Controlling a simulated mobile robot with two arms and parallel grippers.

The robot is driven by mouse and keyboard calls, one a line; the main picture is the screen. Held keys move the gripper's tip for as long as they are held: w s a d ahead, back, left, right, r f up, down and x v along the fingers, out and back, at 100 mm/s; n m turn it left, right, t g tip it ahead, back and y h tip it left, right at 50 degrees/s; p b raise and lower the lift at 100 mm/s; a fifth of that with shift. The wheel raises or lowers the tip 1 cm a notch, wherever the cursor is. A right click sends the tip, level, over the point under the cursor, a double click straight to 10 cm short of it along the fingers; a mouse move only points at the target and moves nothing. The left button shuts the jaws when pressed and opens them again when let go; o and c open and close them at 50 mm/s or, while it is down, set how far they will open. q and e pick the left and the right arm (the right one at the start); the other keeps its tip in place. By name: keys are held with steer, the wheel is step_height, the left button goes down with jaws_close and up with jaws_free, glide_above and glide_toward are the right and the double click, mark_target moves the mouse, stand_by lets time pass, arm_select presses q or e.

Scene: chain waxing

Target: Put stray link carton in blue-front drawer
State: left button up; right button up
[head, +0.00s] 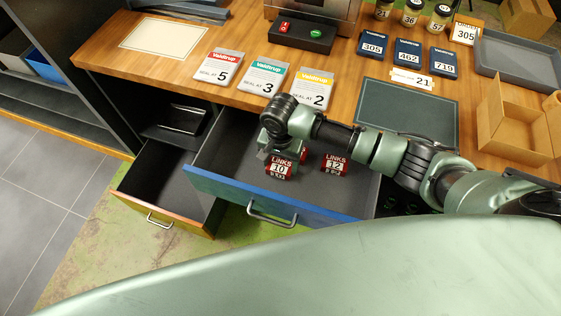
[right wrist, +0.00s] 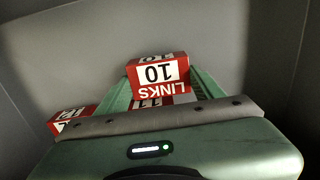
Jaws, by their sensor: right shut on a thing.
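The blue-front drawer (head: 225,188) is pulled open under the workbench. My right gripper (head: 272,155) reaches down into it. It is shut on the red and white LINKS 10 carton (head: 280,170), which also shows between the fingers in the right wrist view (right wrist: 158,74). A carton marked 11 (right wrist: 150,102) shows partly behind it, mostly hidden. The red LINKS 12 carton (head: 335,163) stands in the drawer to the right. Another red carton edge (right wrist: 72,119) shows at the left in the right wrist view. I cannot tell whether the held carton touches the drawer floor. My left gripper is not in view.
An orange-front drawer (head: 150,190) stands open at the left. On the bench lie Valdrup packets (head: 265,78), blue number boxes (head: 410,54), a dark green mat (head: 408,112), an open carton tray (head: 510,122) and a grey tray (head: 520,65). The drawer's left part is free.

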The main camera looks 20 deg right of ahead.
mark_target(280, 165)
steer(key=shift+f, duration=0.15)
steer(key=o, duration=1.3)
steer(key=shift+o, duration=0.2)
step_height(280, 165, up, 12)
steer(key=p, duration=0.1)
